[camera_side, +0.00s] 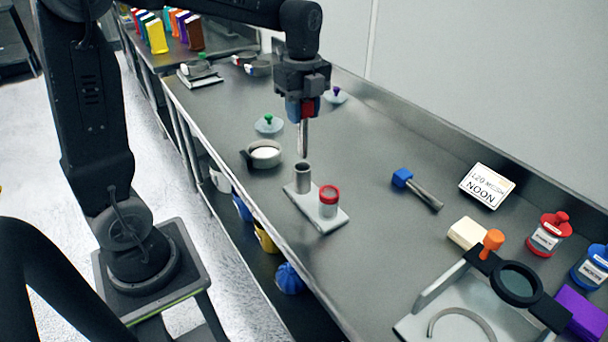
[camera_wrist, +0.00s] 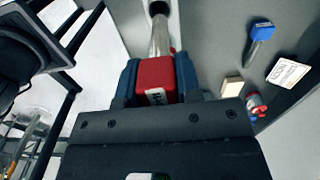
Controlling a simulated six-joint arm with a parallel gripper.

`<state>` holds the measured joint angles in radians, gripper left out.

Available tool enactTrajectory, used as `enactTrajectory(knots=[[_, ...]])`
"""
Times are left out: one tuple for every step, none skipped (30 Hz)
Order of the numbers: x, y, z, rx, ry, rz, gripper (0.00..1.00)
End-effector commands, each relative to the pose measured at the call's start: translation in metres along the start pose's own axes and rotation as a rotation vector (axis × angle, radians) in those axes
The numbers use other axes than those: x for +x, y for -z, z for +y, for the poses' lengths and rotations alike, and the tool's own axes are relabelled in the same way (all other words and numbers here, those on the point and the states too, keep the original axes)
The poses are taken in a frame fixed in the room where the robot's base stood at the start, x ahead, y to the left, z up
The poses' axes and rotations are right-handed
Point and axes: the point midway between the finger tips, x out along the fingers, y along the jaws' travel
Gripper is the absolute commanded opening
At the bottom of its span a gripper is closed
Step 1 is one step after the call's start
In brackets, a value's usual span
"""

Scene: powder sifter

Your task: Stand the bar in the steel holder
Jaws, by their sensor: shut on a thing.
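My gripper (camera_side: 304,100) is shut on the red handle of a bar, above the bench. The bar's steel rod (camera_side: 304,138) hangs upright below the jaws. The red handle (camera_wrist: 157,78) sits between the jaws in the wrist view, with the rod pointing away from it. The steel holder (camera_side: 303,178) is an upright grey cup on a pale base plate (camera_side: 305,208). The rod's lower end appears just above the holder's mouth in the side view. I cannot tell if it is exactly centred. In the wrist view the rod's end overlaps a dark round opening.
A red-rimmed cup (camera_side: 328,203) stands on the same plate. A blue-headed bar (camera_side: 418,189) lies to the right, near a NOON card (camera_side: 487,186). A dark-handled white dish (camera_side: 263,154) is left of the holder. A magnifier stand (camera_side: 517,284) is front right. Bench between is clear.

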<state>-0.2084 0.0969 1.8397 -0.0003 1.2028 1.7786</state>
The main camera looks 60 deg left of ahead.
Motion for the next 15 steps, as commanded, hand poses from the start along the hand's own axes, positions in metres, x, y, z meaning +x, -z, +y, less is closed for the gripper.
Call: enactTrajectory(knots=[[0.010,-0.002,0.001,0.000,-0.005,0.001,0.00],[0.015,-0.002,0.001,0.001,-0.006,0.001,0.00],[0.023,-0.002,0.001,0.001,-0.006,0.002,0.00],[0.029,-0.002,0.001,0.002,-0.005,0.001,0.00],[0.035,-0.001,0.001,0.002,-0.006,0.002,0.00],[0.041,-0.001,0.001,0.002,-0.004,0.001,0.00],[0.045,-0.001,0.001,0.001,-0.004,0.001,0.00],[0.048,-0.001,0.001,0.001,-0.003,0.001,0.00],[0.052,-0.001,0.001,0.001,-0.003,0.001,0.00],[0.054,-0.001,0.001,0.001,-0.003,0.001,0.00],[0.056,-0.001,0.000,0.001,-0.002,0.000,0.00],[0.060,-0.001,0.001,0.001,-0.002,0.001,0.00],[0.064,-0.001,0.001,0.001,-0.004,0.001,0.00],[0.069,-0.001,0.001,0.001,-0.004,0.001,0.00],[0.075,-0.001,0.001,0.001,-0.005,0.001,0.00]])
